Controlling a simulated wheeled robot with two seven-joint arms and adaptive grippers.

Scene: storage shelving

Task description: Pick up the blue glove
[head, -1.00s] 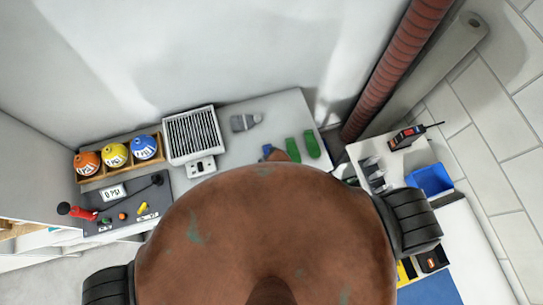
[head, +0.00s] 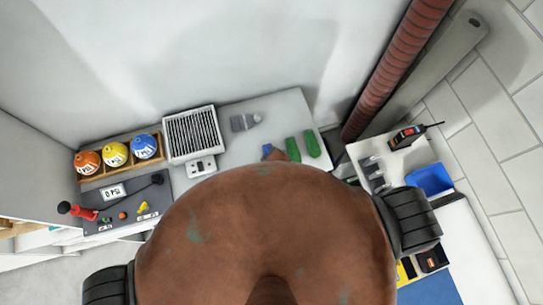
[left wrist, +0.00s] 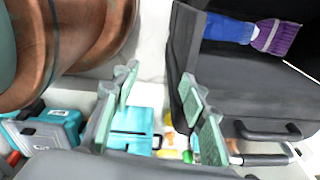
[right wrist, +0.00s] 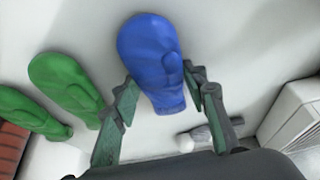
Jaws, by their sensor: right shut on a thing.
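The blue glove (right wrist: 150,50) is in the upper middle of the right wrist view, with its narrow end between my right gripper's fingers. My right gripper (right wrist: 162,84) is shut on that end. In the head view only a small part of the blue glove (head: 267,151) shows; a large brown rounded shape hides the rest and hides both grippers. My left gripper (left wrist: 158,80) is open, with nothing between its fingers, in the left wrist view.
Green gloves (right wrist: 68,84) lie left of the blue one. A grey item (head: 243,122) and a vent box (head: 192,135) are left on the table (head: 285,105). A red pipe (head: 390,75) stands at right. A dark case (left wrist: 228,75) is near my left gripper.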

